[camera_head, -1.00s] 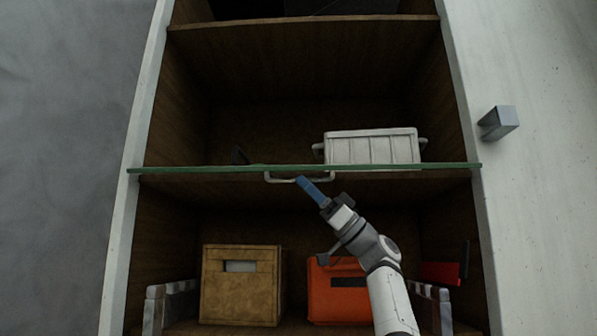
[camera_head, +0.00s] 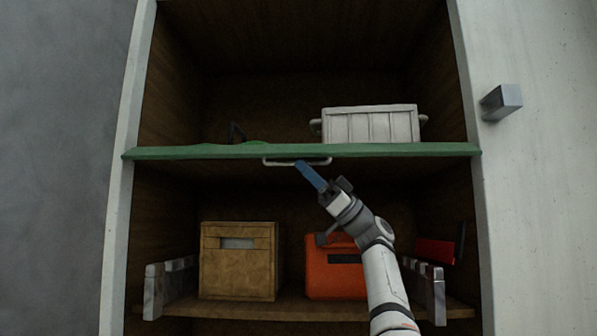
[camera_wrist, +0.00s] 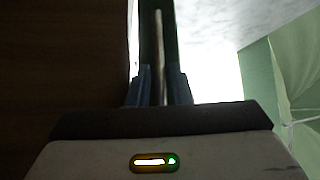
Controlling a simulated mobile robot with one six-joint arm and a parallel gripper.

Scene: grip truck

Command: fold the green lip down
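The green lip (camera_head: 220,152) runs along the front edge of the middle shelf and shows as a narrow band, nearly edge-on. A pale bar handle (camera_head: 275,162) is fixed under its front, left of centre. My gripper (camera_head: 302,167) reaches up from the lower right, with its blue fingers at the handle. In the wrist view, the two blue fingers (camera_wrist: 159,85) are close together with the thin handle bar (camera_wrist: 159,40) between them. They look shut on it, though the exact contact is hard to see. The lip's hinge is hidden.
A white crate (camera_head: 370,125) stands on the middle shelf behind the lip. Below are a tan box (camera_head: 238,262) and an orange box (camera_head: 330,270), partly behind my arm. A red item (camera_head: 435,250) lies at the right. A grey knob (camera_head: 502,101) juts from the right panel.

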